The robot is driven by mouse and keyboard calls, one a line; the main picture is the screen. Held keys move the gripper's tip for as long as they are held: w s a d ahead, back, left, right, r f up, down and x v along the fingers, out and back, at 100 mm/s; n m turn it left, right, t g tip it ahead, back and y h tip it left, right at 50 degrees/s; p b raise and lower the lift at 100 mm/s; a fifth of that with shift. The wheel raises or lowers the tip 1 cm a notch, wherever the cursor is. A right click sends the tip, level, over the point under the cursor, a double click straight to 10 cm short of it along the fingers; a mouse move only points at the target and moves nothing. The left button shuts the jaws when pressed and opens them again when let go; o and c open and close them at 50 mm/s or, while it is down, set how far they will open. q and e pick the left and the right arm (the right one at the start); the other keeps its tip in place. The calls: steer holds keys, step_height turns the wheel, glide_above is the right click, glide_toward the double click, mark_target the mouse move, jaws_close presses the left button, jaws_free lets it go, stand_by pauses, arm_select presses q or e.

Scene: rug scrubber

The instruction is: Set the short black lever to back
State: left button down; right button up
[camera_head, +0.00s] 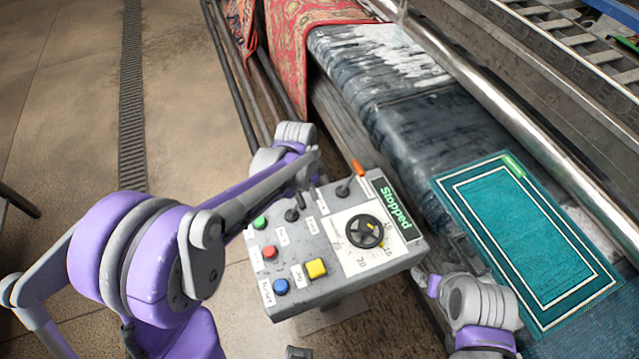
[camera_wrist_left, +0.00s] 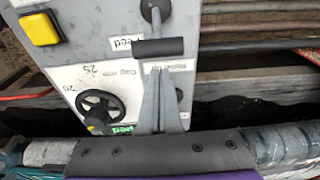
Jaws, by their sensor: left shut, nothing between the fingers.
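The short black lever (camera_head: 297,204) stands on the top face of the grey control box (camera_head: 330,285) in the head view. In the left wrist view its dark crossbar handle (camera_wrist_left: 158,47) lies just beyond my left fingertips, close to a "Feed" label. My left gripper (camera_wrist_left: 158,72) is shut and empty, its fingers pointing at the crossbar. I cannot tell whether they touch it. In the head view my left forearm and wrist reach over the box's far left edge and partly hide the levers there. My right gripper (camera_head: 424,276) is by the box's right side, its fingers unclear.
The box also carries an orange-tipped lever (camera_head: 357,170), a black handwheel (camera_head: 364,231), a yellow button (camera_head: 316,268), several smaller buttons and a "Stopped" display (camera_head: 396,208). A teal rug (camera_head: 525,240) lies on the machine bed to the right. Open floor lies left.

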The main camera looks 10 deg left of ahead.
arm_select(q)
steer(key=shift+s+a+r, duration=0.15)
steer(key=shift+s+a, duration=0.2)
steer(key=shift+a, duration=0.25)
steer(key=shift+s+a+r, duration=0.15)
steer(key=shift+s+a, duration=0.05)
